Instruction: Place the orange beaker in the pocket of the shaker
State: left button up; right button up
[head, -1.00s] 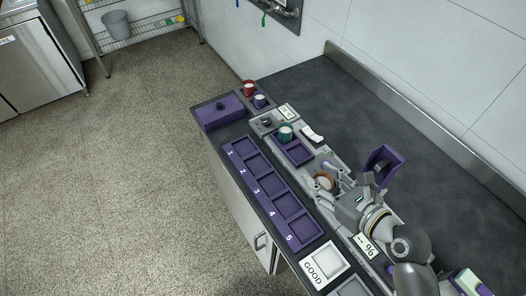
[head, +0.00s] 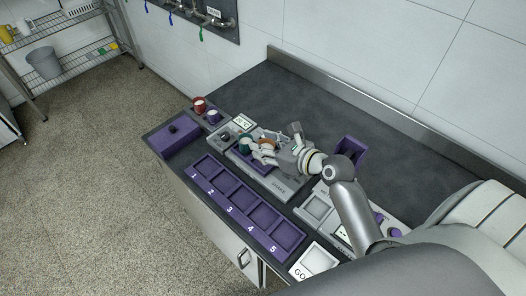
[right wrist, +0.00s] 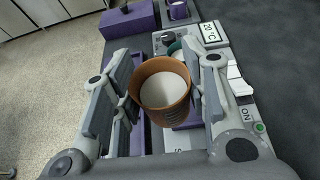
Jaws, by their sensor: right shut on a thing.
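The orange beaker (head: 267,143), filled with something white, is in my right gripper (head: 264,153). In the right wrist view the beaker (right wrist: 160,92) stands between the two fingers of the gripper (right wrist: 165,100), which is shut on it. The shaker (head: 280,185) is the grey device below, with a purple tray of pockets (right wrist: 188,122). A teal beaker (head: 245,146) sits at the tray's far end, just beyond the orange one; it also shows in the right wrist view (right wrist: 175,47). The beaker's base and the pocket under it are mostly hidden. My left gripper is not in view.
A numbered purple rack (head: 243,205) runs along the counter's front edge. A purple lidded box (head: 174,138), a red cup (head: 199,104) and a purple cup (head: 213,116) stand at the far end. A purple open holder (head: 350,151) stands right. The back counter is clear.

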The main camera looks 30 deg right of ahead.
aim_at(264, 146)
jog(key=w+f, duration=0.1)
jog(key=w+d+f, duration=0.1)
jog(key=f, duration=0.1)
jog(key=w+f, duration=0.2)
jog(key=shift+w+d+f+b, duration=0.1)
jog(key=shift+d+f+b, duration=0.15)
jog(key=shift+b, duration=0.15)
jog(key=shift+w+d+f, duration=0.1)
jog(key=shift+w+f, duration=0.05)
jog(key=shift+f, duration=1.55)
jog(key=shift+f, duration=0.15)
jog(key=o, duration=1.1)
jog(key=shift+r, duration=0.2)
jog(key=v, duration=1.2)
jog(key=shift+b, duration=0.4)
